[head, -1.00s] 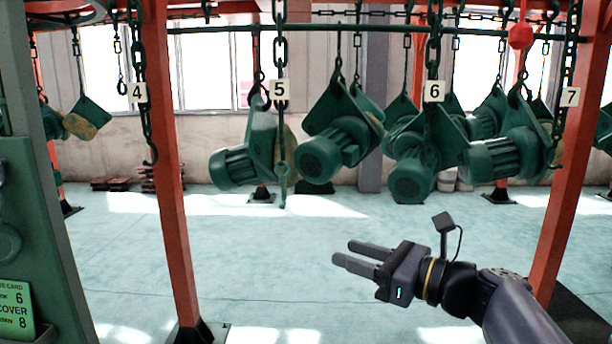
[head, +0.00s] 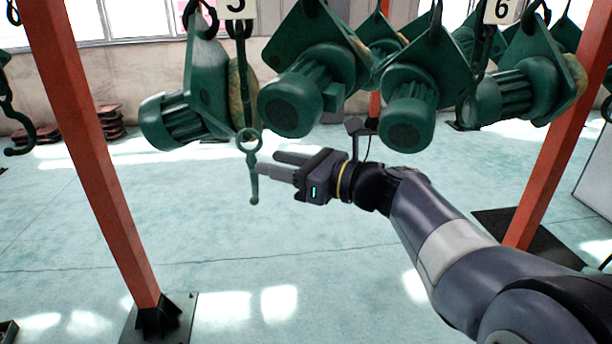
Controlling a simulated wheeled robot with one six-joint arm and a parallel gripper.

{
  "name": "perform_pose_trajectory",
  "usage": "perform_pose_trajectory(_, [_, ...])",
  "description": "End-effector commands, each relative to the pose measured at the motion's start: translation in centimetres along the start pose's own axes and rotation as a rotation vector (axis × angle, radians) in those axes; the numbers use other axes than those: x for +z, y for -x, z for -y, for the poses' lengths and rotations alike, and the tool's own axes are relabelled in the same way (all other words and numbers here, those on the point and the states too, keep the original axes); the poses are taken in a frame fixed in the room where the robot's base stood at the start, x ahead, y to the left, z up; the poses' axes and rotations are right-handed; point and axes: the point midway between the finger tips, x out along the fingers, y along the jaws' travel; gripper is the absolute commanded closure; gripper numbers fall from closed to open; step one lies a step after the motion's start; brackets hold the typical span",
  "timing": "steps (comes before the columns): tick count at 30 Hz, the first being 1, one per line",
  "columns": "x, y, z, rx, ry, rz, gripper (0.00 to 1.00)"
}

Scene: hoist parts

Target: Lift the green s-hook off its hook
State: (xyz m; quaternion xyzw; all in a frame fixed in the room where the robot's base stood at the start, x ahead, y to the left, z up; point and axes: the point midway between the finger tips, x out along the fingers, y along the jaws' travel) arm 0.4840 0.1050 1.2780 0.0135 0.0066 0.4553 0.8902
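A slim green piece (head: 249,143) hangs below the number 5 sign, with a ring in its middle and a narrow tail pointing down. It may be the green s-hook seen nearly edge-on; I cannot tell for sure. The hook that bears it is not clear to see. My gripper (head: 267,162) points left, its two fingers apart with nothing visible between them. The fingertips are just right of the piece's lower part, at about the height of the ring's underside. I cannot tell the depth gap or whether they touch.
Green motors (head: 295,103) on plates hang close above and behind my gripper. Another motor (head: 172,120) hangs just left of the slim piece. Red posts (head: 85,150) stand left and right. A dark hook (head: 17,132) hangs at far left. The floor below is clear.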

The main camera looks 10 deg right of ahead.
Motion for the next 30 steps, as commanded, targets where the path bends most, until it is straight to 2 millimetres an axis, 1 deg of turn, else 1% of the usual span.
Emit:
perform_pose_trajectory(1, [0.1,-1.0,-0.2,0.006,-0.003,-0.002,0.62])
perform_pose_trajectory(6, [0.1,-3.6,-0.1,0.004,-0.002,-0.002,0.62])
perform_pose_trajectory(9, [0.0,-4.8,-0.1,0.003,-0.002,-0.002,0.62])
perform_pose_trajectory(12, [0.0,-5.6,-0.1,0.002,0.0,-0.001,0.62])
perform_pose_trajectory(16, [0.0,-6.0,0.0,0.0,0.0,-0.001,0.62])
perform_pose_trajectory(23, [-0.1,-6.0,0.0,-0.001,0.0,-0.001,0.62])
perform_pose_trajectory(30, [-0.1,-6.0,0.0,-0.001,0.0,-0.001,0.8])
